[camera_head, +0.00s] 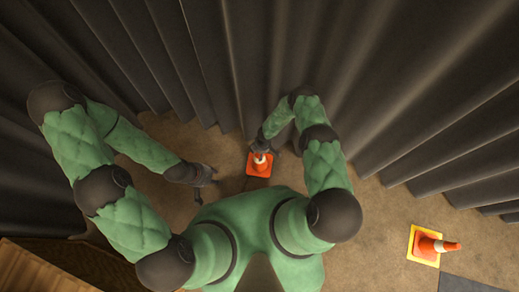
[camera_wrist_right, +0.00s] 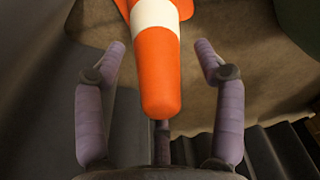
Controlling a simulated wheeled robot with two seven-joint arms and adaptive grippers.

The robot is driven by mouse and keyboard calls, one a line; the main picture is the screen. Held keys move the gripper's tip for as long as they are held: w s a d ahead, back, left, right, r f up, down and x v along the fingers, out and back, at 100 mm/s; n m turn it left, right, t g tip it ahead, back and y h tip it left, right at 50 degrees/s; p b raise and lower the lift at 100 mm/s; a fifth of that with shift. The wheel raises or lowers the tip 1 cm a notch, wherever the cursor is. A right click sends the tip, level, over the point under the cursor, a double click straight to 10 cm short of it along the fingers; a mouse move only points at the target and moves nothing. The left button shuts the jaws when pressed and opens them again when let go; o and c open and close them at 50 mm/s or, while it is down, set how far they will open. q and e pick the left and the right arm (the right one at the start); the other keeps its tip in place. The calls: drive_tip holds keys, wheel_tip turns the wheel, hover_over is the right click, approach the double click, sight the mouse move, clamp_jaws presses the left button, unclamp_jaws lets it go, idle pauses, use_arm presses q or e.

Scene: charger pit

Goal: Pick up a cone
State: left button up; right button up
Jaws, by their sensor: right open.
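An orange cone with a white band (camera_head: 259,164) stands on the floor in front of me in the head view. In the right wrist view the cone (camera_wrist_right: 158,70) points its tip toward the camera, between the two fingers. My right gripper (camera_wrist_right: 160,62) is open around the cone's upper part, with gaps visible on both sides. In the head view the right gripper is small and partly hidden above the cone. My left gripper (camera_head: 205,184) hangs empty to the left of the cone. Its fingers look spread apart.
A second orange cone (camera_head: 427,246) sits on a yellow square at the lower right. Dark pleated curtains (camera_head: 300,60) close off the back and sides. A wooden slatted object (camera_head: 35,270) is at the lower left.

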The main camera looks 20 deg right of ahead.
drive_tip(key=shift+f, duration=0.1)
clamp_jaws()
idle(0.4)
